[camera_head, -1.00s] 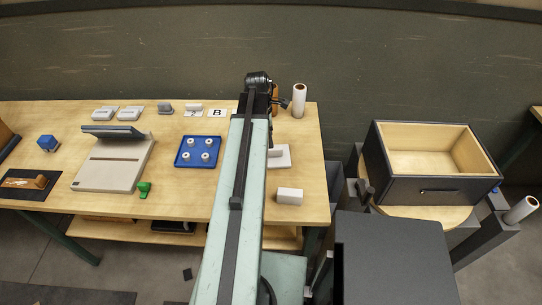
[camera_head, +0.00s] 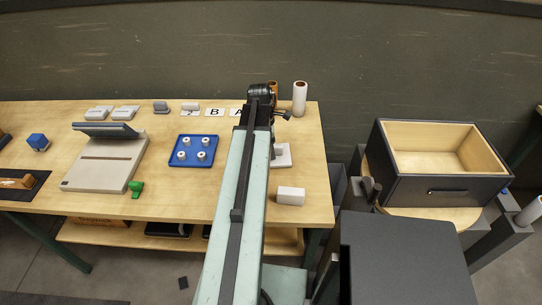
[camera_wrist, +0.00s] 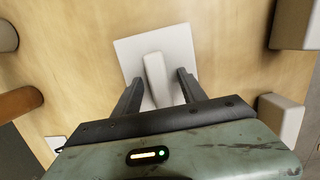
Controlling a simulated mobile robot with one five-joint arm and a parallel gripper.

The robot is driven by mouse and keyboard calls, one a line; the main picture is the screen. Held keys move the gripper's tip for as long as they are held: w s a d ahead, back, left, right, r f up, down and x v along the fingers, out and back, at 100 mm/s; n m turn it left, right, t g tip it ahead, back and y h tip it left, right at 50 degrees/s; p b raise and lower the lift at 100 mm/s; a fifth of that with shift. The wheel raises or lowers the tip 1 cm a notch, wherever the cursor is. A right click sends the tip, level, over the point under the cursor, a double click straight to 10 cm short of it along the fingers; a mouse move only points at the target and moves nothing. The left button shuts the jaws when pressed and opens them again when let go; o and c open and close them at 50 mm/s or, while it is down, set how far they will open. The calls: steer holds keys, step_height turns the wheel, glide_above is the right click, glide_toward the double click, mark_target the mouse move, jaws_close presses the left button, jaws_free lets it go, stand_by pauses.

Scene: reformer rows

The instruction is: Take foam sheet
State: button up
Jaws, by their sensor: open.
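A white square sheet with a raised white elongated piece on it, possibly the foam sheet, lies on the wooden table; the sheet (camera_wrist: 128,53) and the raised piece (camera_wrist: 155,70) show in the wrist view. In the head view the sheet (camera_head: 285,159) is partly hidden behind my arm. My gripper (camera_wrist: 159,78) is open, with one finger on each side of the raised piece. Gaps show between the fingers and the piece. How high the fingers are above the sheet is hard to tell. In the head view the fingers are hidden by my arm.
A white roll (camera_head: 300,98) stands at the table's back right corner. A white block (camera_head: 291,196) lies in front of the sheet. A blue tray (camera_head: 193,161) with white pegs is left of my arm. An open dark box (camera_head: 440,190) stands right of the table.

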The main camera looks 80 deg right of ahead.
steer(key=shift+f, duration=0.25)
stand_by(0.3)
jaws_close()
step_height(320, 180, up, 11)
steer(key=p, duration=1)
steer(key=shift+f, duration=0.15)
steer(key=shift+f, duration=0.1)
